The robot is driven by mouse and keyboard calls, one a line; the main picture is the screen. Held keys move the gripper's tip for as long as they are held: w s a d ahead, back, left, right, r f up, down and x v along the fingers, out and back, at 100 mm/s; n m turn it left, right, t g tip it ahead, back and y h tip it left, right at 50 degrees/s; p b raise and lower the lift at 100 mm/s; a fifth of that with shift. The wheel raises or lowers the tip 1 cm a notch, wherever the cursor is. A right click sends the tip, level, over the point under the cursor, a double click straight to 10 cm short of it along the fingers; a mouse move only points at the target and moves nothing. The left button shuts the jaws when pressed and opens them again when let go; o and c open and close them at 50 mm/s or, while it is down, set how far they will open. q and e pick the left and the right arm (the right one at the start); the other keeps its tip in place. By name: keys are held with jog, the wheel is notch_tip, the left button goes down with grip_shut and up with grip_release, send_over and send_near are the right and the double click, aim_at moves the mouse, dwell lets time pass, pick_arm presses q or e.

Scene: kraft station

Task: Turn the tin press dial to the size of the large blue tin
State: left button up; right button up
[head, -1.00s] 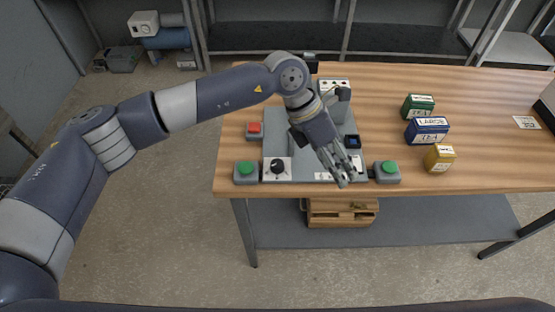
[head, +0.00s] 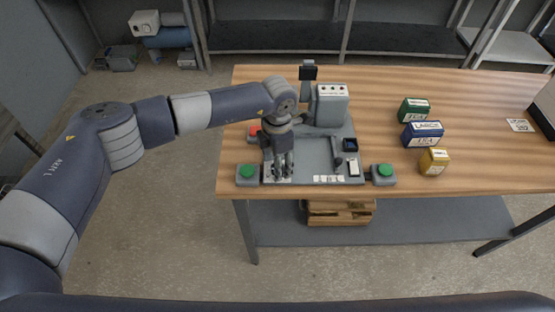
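The tin press (head: 332,106) stands on a grey base plate on the table, with a white label panel near its front left corner. In the earlier frame a black dial shows on that panel. My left gripper (head: 281,172) now points down right over the panel and hides the dial. I cannot tell whether the fingers touch the dial or how far apart they are. The large blue tin (head: 423,135), marked LARGE, stands to the right of the press. My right gripper is not in view.
A green tin (head: 414,110) and a yellow tin (head: 434,162) stand beside the blue one. Green buttons (head: 247,172) and (head: 384,172) flank the press front; a red button (head: 255,131) is partly hidden behind my gripper. The wooden table (head: 480,110) is clear around the tins.

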pick_arm(q)
jog(key=shift+f, duration=0.45)
jog(key=shift+c, duration=0.6)
jog(key=c, duration=1)
jog(key=shift+o, duration=0.2)
